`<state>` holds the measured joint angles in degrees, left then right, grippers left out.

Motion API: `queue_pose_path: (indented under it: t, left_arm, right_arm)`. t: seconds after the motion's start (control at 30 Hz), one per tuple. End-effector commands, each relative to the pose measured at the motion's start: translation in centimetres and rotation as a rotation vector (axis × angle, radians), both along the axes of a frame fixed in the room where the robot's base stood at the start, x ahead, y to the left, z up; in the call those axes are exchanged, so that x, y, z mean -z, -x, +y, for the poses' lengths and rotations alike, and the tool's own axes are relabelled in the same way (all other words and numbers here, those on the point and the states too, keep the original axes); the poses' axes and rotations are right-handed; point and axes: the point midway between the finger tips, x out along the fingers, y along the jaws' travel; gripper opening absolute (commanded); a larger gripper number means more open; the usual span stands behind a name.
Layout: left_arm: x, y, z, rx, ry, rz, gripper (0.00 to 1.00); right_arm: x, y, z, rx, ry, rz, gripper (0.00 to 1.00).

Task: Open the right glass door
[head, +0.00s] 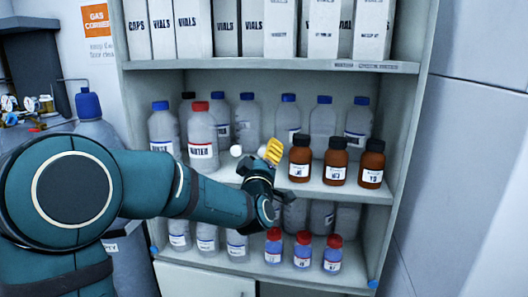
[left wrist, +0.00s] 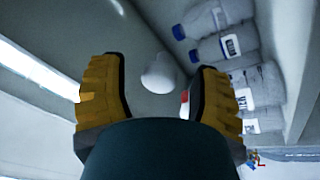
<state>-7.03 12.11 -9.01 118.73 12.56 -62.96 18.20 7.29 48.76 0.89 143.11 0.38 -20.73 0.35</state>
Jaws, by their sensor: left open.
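Two white round knobs sit side by side in front of the middle shelf in the head view, a left knob (head: 236,151) and a right knob (head: 262,151). The clear glass of the doors is hard to make out, so I cannot tell its edges. My left gripper (head: 272,151), with yellow fingers, is at the right knob and partly overlaps it. In the left wrist view my left gripper (left wrist: 153,85) is open, and a white round knob (left wrist: 159,76) shows between its fingers; I cannot tell if they touch it. My right gripper is not in view.
The cabinet (head: 408,150) holds white boxes (head: 278,28) on top, clear bottles (head: 201,140) and brown bottles (head: 335,162) in the middle, and red-capped bottles (head: 303,251) below. A blue-capped container (head: 89,110) stands at left. A grey wall (head: 478,130) is at right.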

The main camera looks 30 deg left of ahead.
Motion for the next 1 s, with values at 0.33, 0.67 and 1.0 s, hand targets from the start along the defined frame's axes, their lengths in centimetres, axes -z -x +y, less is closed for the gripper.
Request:
queue_pose_path:
  t: [0.33, 0.67, 1.0]
  left_arm:
    - [-0.13, -0.69, 0.24, 0.0, 0.0, 0.001, 0.63]
    - [-0.14, -0.66, 0.23, 0.0, 0.0, 0.001, 0.0]
    - [-0.09, -0.31, 0.21, -0.008, 0.0, 0.001, 0.0]
  right_arm:
    - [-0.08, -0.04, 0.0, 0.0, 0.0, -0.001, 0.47]
    - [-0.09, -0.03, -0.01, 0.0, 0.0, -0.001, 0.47]
    - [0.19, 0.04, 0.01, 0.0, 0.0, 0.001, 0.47]
